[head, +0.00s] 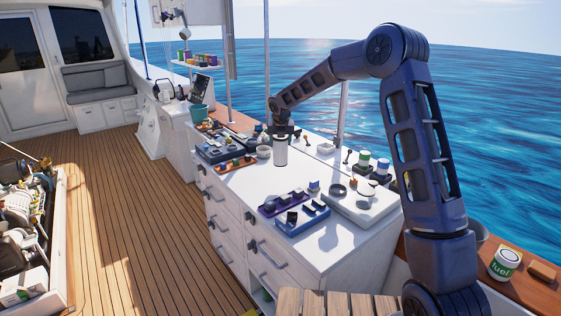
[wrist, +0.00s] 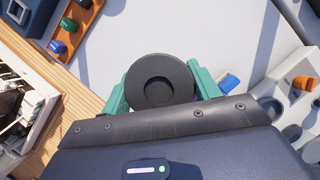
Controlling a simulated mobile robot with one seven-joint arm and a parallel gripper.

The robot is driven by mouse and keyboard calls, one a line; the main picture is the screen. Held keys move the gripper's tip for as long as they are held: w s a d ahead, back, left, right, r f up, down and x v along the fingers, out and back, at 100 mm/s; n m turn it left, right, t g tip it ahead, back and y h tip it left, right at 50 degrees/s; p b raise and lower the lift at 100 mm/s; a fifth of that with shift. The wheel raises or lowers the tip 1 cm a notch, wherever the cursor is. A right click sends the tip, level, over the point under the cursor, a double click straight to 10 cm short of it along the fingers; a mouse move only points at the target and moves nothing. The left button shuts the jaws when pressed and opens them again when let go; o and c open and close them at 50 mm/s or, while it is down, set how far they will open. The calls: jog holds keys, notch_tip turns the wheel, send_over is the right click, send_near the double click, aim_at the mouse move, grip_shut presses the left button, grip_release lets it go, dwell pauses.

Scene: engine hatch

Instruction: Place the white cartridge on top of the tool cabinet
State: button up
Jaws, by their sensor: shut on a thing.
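The white cartridge (head: 281,154) is upright in my gripper (head: 281,137), over the top of the tool cabinet (head: 232,192). In the wrist view its round black top (wrist: 158,80) sits between the two teal fingers, which are shut on it from both sides. The cabinet is white with drawers in its front. The cartridge's lower end is hidden in the wrist view. I cannot tell whether it touches the cabinet top or hangs just above it.
A blue tray (head: 301,219) and a pale tray (head: 361,205) with parts occupy the cabinet's near right. Dark trays (head: 222,150) and an orange rack (head: 235,165) lie at its left. Bare white top lies in front of the cartridge. An open hatch (head: 62,240) is at far left.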

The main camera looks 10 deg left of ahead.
aim_at(281, 159)
jog(key=shift+f, duration=4.65)
jog(key=shift+f, duration=0.15)
jog(key=o, duration=1)
